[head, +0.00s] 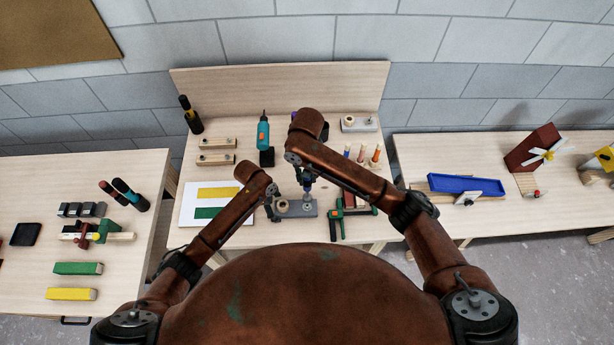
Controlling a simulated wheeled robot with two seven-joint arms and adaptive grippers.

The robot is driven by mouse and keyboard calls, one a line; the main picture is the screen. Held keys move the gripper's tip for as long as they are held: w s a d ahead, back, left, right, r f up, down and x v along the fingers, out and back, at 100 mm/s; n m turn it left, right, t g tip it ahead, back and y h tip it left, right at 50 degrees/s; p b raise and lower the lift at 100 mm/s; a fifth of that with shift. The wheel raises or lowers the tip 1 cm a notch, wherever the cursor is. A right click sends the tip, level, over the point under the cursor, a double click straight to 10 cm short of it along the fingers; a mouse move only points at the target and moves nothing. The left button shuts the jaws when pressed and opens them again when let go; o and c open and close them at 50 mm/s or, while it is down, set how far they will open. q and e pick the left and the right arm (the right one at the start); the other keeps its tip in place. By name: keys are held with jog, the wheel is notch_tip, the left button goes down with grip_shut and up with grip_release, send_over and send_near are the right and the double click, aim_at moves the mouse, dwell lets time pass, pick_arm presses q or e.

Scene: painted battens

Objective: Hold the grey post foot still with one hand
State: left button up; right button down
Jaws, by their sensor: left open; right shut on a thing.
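The grey post foot (296,211) lies flat on the middle bench, with a small pale round piece at its left end. My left gripper (274,210) is open at the left end of the foot; I cannot tell whether it touches it. My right forearm hides part of the bench behind.
A green-and-black clamp (334,226) lies close to the right of the foot. A teal driver (263,132) stands behind. Side tables hold a blue tray (466,184) and loose battens (78,268).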

pick_arm(q)
jog(key=shift+r, duration=0.1)
jog(key=v, duration=1.1)
jog(key=shift+a+r, duration=0.2)
jog(key=shift+r, duration=0.15)
